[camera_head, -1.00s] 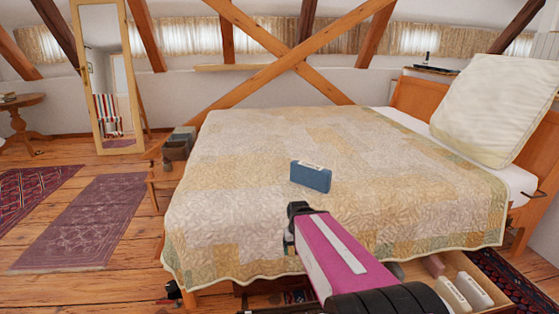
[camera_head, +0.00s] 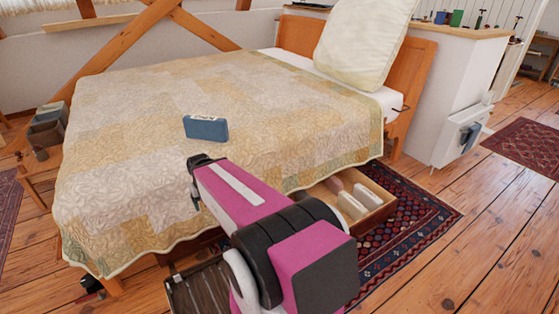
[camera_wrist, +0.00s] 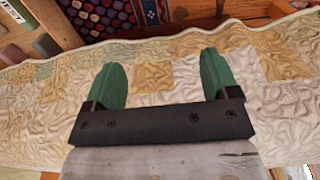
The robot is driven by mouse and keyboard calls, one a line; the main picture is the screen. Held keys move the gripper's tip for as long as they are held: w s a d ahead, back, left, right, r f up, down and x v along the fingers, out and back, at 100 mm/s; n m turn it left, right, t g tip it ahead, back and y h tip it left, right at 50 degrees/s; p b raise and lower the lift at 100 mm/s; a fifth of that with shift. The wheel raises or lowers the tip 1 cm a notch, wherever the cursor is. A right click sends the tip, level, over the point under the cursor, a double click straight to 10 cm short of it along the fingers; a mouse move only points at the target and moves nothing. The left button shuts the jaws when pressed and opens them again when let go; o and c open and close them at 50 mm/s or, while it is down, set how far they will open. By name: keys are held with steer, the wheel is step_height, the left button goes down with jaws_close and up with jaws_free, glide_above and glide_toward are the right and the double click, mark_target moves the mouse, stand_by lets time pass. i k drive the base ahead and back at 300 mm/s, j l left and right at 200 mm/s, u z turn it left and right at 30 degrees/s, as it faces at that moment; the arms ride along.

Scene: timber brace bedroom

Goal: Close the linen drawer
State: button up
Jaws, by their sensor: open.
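The linen drawer (camera_head: 377,212) is a wooden drawer pulled out from under the right part of the bed, over a patterned rug. White and pink bundles (camera_head: 352,206) lie in it. My gripper (camera_wrist: 160,85) is open and empty above the quilt in the wrist view, its two green fingers apart. In the head view my gripper (camera_head: 196,180) is at the quilt's front side, left of the drawer and apart from it. A corner of the drawer's contents (camera_wrist: 12,32) shows at the wrist view's top left. The drawer's inner end is hidden under the bed.
The bed (camera_head: 120,150) fills the middle, with a blue box (camera_head: 206,128) on its quilt. A second open drawer or crate (camera_head: 200,290) with dark slats is low at the front. The dark red rug (camera_head: 425,215) and floorboards right of the drawer are clear.

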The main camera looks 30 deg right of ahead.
mark_target(349, 177)
steer(key=k+l+z, duration=0.15)
steer(key=k+l, duration=0.25)
steer(key=l, duration=0.15)
steer(key=z, duration=1.85)
